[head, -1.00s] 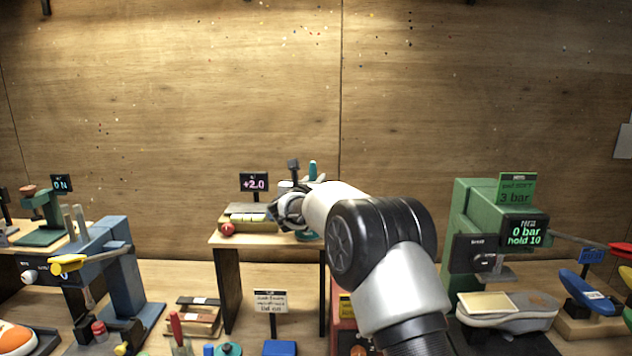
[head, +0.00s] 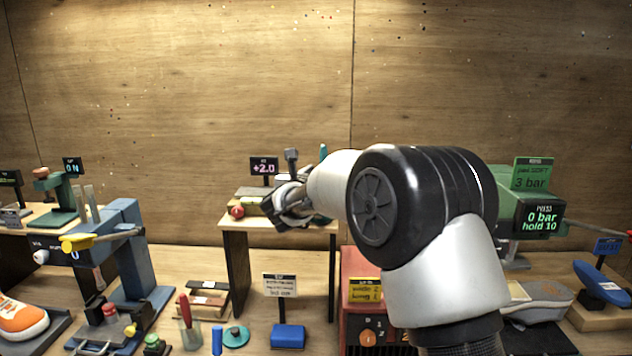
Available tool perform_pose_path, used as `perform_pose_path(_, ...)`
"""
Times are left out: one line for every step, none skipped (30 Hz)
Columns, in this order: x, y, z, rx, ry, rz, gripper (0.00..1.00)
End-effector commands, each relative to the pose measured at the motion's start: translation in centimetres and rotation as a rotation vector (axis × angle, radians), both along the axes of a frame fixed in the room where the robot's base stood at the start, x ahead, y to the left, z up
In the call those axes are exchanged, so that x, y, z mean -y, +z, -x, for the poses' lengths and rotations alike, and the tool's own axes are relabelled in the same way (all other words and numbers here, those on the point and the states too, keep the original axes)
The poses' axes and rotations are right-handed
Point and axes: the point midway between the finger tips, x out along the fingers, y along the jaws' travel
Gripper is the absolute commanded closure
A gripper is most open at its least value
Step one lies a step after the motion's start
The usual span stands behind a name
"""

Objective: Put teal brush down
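My gripper (head: 287,205) is over the small raised wooden stand (head: 234,222) in the middle of the head view. The arm and wrist hide most of the gripper, so its fingers and anything between them cannot be made out. A narrow teal upright piece (head: 323,152) shows just behind the wrist. It may be part of the teal brush, but I cannot tell whether it is held or stands on its own. A flat teal disc with a knob (head: 236,336) lies on the bench in front of the stand.
A red ball (head: 237,211) sits at the stand's left edge, near a "+2.0" display (head: 264,168). A blue press (head: 128,255) and an orange sneaker (head: 22,318) are at left. A red box (head: 358,325) and a green press (head: 520,205) are at right.

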Motion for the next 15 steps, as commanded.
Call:
perform_pose_path(-0.3,0.0,0.9,0.001,0.001,-0.001,0.64)
perform_pose_path(-0.4,0.0,1.3,0.001,0.001,0.0,0.64)
perform_pose_path(-0.5,0.0,1.8,0.0,0.001,0.0,0.64)
perform_pose_path(-0.5,0.1,2.1,0.0,0.001,0.0,0.64)
perform_pose_path(-0.5,0.1,2.4,0.0,0.001,0.0,0.64)
perform_pose_path(-0.6,0.1,2.6,0.0,0.0,0.0,0.64)
perform_pose_path(-0.6,0.1,2.8,0.0,-0.001,0.0,0.64)
perform_pose_path(-0.6,0.1,2.9,0.0,-0.001,0.0,0.64)
perform_pose_path(-0.6,0.1,3.0,0.0,-0.001,0.0,0.64)
perform_pose_path(-0.6,0.1,3.1,0.0,-0.001,0.0,0.64)
perform_pose_path(-0.6,0.2,3.1,0.0,-0.001,0.001,0.64)
perform_pose_path(-0.6,0.4,3.1,-0.001,0.003,0.008,0.64)
perform_pose_path(-0.6,0.6,3.2,-0.003,0.012,0.022,0.64)
perform_pose_path(-0.6,1.1,3.3,-0.007,0.026,0.047,0.64)
perform_pose_path(-0.7,1.8,3.7,-0.017,0.056,0.1,0.64)
